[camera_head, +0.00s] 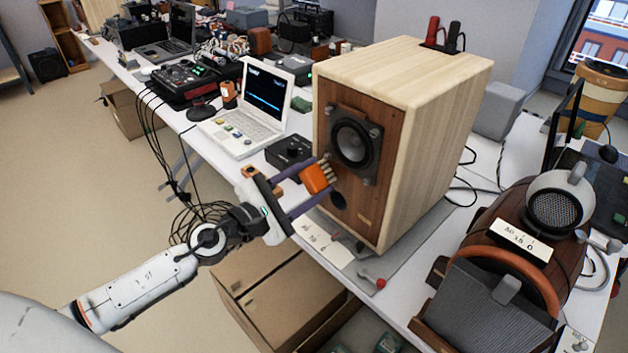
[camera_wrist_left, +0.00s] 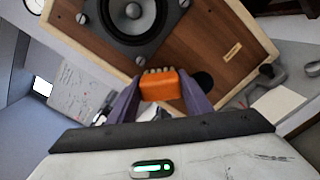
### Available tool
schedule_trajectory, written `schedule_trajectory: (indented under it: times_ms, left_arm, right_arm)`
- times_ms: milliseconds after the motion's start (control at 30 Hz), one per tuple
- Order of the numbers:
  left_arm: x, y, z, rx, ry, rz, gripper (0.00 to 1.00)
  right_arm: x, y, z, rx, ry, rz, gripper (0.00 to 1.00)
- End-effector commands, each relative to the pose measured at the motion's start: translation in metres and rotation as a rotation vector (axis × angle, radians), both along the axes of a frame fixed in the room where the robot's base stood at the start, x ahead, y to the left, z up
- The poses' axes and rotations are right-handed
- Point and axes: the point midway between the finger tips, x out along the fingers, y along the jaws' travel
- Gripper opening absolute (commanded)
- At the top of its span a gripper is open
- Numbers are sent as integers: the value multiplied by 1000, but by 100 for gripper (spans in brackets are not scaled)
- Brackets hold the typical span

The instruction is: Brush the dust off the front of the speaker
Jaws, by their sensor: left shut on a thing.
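The wooden speaker (camera_head: 400,150) stands upright on the table, its brown front panel facing left with a dark round cone and a port below it. Its front (camera_wrist_left: 210,50) also shows in the left wrist view, tilted. My left gripper (camera_head: 305,187) is shut on a small orange brush (camera_head: 315,178) with pale bristles. In the left wrist view the brush (camera_wrist_left: 162,86) sits between the purple fingers, bristles toward the panel below the cone. The brush is at or very close to the panel; I cannot tell whether the bristles touch. My right gripper is not in view.
A white laptop (camera_head: 250,108) and a black knobbed box (camera_head: 290,152) stand left of the speaker. A brown rounded device (camera_head: 530,225) stands at the right. Cables hang off the table's left edge. Cardboard boxes (camera_head: 270,285) are below.

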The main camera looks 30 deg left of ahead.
Motion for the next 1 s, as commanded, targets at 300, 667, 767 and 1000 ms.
schedule_trajectory:
  times_ms: [300, 667, 767, 1000]
  left_arm:
    - [-31, 10, -4, 2, 3, -1, 27]
    - [-54, 18, -1, 2, 2, -2, 27]
    - [-54, 18, -1, 0, 1, -1, 27]
    - [-58, 19, -3, 1, 3, -3, 27]
  right_arm:
    - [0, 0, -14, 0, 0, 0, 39]
    - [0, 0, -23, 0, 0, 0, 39]
    - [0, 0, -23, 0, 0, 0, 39]
    - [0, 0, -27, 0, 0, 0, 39]
